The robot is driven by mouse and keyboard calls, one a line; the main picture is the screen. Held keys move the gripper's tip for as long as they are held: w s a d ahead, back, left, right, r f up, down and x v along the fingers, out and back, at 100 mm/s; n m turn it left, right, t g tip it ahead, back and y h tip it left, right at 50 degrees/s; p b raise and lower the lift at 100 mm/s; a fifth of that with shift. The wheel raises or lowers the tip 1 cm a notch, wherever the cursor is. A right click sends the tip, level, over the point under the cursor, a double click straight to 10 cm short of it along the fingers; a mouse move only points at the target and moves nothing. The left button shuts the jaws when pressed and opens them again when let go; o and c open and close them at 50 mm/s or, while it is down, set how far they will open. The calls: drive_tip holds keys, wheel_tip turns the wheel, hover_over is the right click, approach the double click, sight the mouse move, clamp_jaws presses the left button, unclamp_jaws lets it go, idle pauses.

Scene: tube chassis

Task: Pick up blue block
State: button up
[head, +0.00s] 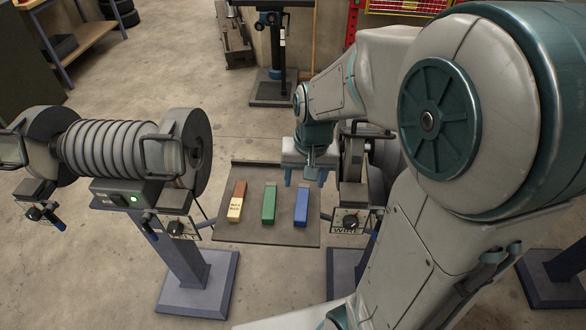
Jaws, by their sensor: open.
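The blue block (301,207) lies on a dark grey tray (265,236) between two machine stands. It is the rightmost of three blocks in a row. My gripper (305,182) is above the far right part of the tray, pointing down. Its two fingers are apart and nothing shows between them. In the picture it is just beyond the blue block's far end. I cannot tell its exact height over the tray. The blue block's top and near face are in plain view.
A green block (269,205) and an orange-and-cream block (237,201) lie left of the blue one. A grinder with a ribbed drum (108,148) stands left. A control box marked WIRE (351,221) stands close right of the tray. Concrete floor is open in front.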

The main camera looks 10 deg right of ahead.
drive_tip(key=w+f+m+p, duration=0.1)
drive_tip(key=w+f+p, duration=0.1)
drive_tip(key=w+f, duration=0.15)
drive_tip(key=g, duration=0.1)
hover_over(302, 204)
drive_tip(key=shift+m+h, duration=0.3)
drive_tip(key=f, duration=0.8)
drive_tip(key=shift+a+f, duration=0.3)
drive_tip(key=shift+a, duration=0.05)
drive_tip(key=f, duration=0.4)
drive_tip(key=shift+d+p, duration=0.35)
drive_tip(key=shift+f, duration=0.7)
drive_tip(key=c, duration=1.1)
